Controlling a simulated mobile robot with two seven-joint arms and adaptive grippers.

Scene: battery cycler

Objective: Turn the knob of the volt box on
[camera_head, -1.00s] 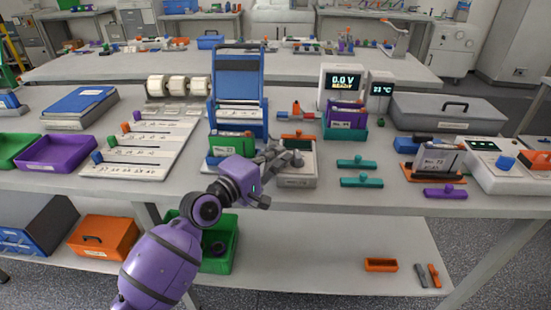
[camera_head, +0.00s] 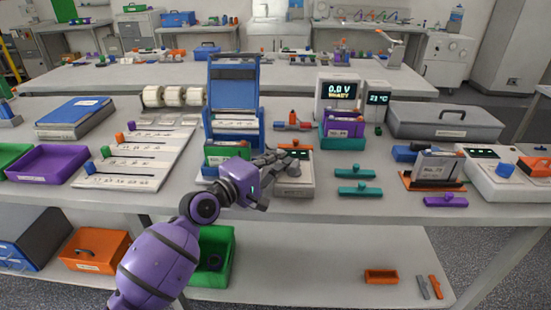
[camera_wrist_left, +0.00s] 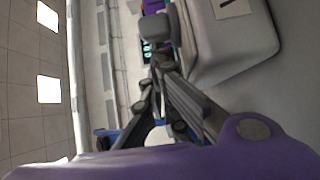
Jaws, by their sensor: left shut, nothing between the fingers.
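A small white box (camera_head: 294,188) with a grey knob (camera_head: 293,169) and a small lit display stands near the table's front edge, in the middle of the head view. I cannot read its label. My left gripper (camera_head: 284,157) is shut and empty, just beside and behind the knob. In the left wrist view the shut fingers (camera_wrist_left: 160,62) end close to the grey knob (camera_wrist_left: 154,29), with the white box (camera_wrist_left: 235,45) beside them. I cannot tell whether they touch the knob. A white meter (camera_head: 338,90) reading 0.0 V stands farther back. My right gripper is not in view.
A blue rack (camera_head: 235,75) and a green block (camera_head: 226,153) stand left of the box. Teal bars (camera_head: 358,191) lie to its right. A purple-and-teal holder (camera_head: 342,130) is behind. A white device with a blue knob (camera_head: 505,169) stands far right.

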